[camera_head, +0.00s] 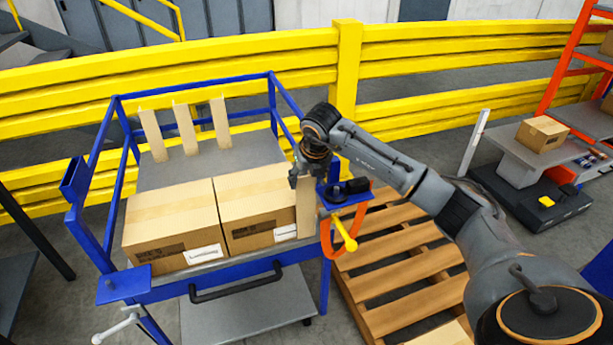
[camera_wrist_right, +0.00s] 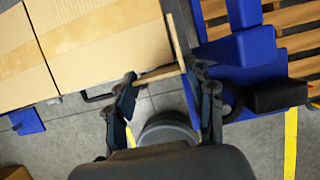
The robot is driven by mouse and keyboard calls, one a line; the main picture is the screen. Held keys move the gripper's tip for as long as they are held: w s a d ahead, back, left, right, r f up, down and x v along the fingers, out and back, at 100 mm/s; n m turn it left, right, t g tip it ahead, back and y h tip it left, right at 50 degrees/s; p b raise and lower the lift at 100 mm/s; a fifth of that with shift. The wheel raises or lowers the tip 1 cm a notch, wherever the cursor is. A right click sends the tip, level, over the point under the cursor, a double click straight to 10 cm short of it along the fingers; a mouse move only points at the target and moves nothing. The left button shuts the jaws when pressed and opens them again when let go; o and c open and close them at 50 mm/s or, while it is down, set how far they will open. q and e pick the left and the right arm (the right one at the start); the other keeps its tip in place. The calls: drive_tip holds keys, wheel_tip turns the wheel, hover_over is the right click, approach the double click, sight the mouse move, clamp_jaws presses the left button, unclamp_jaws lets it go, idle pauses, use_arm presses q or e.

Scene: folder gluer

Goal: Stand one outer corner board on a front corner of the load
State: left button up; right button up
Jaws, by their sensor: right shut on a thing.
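The load is two cardboard boxes, a left one (camera_head: 175,222) and a right one (camera_head: 257,205), side by side on the blue-framed cart (camera_head: 225,277). My right gripper (camera_head: 306,178) is shut on a tan corner board (camera_head: 306,208), which stands roughly upright at the load's front right corner. In the right wrist view the board (camera_wrist_right: 160,75) shows end-on as an L between my fingers (camera_wrist_right: 164,84), with one leg along the box's side and one across its front. Whether it touches the box or cart deck is unclear. My left gripper is out of view.
Three more corner boards (camera_head: 186,130) lean at the cart's back. A blue bracket with a black part (camera_head: 345,190) and a yellow handle (camera_head: 346,236) sit close right of my gripper. A wooden pallet (camera_head: 400,262) lies right of the cart. A yellow barrier (camera_head: 345,75) stands behind.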

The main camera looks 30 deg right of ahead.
drive_tip(key=shift+f, duration=0.35)
drive_tip(key=o, duration=1.6)
drive_tip(key=v, duration=1.2)
